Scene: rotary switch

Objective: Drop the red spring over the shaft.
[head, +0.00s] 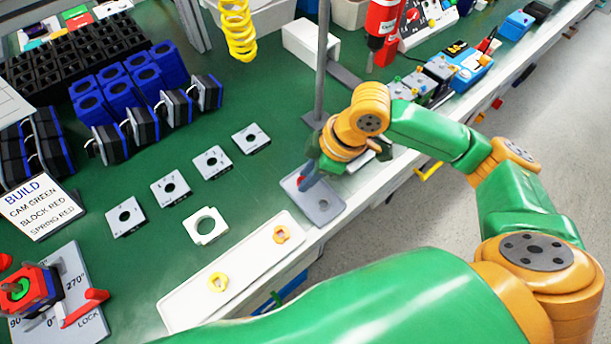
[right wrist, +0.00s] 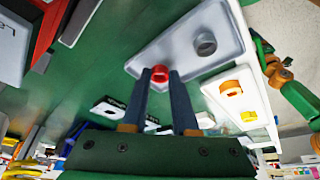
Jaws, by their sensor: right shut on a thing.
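The red spring (right wrist: 160,73) is a small red ring between the fingertips of my right gripper (right wrist: 163,78) in the right wrist view. The gripper is shut on it, low over the grey tray (right wrist: 133,67). In the head view my right gripper (head: 306,178) is at the same tray (head: 333,186), with a bit of the red spring (head: 300,183) showing beside a finger. The switch assembly (head: 22,291), with a red block and green cam, sits at the lower left. Its shaft is too small to make out. My left gripper is not in view.
A grey ring (right wrist: 205,43) stays in the grey tray. A white tray (head: 250,262) holds a yellow and an orange ring. Several grey plates (head: 170,188) lie on the green table. A thin upright post (head: 322,70) stands behind my gripper. A build sign (head: 40,207) stands left.

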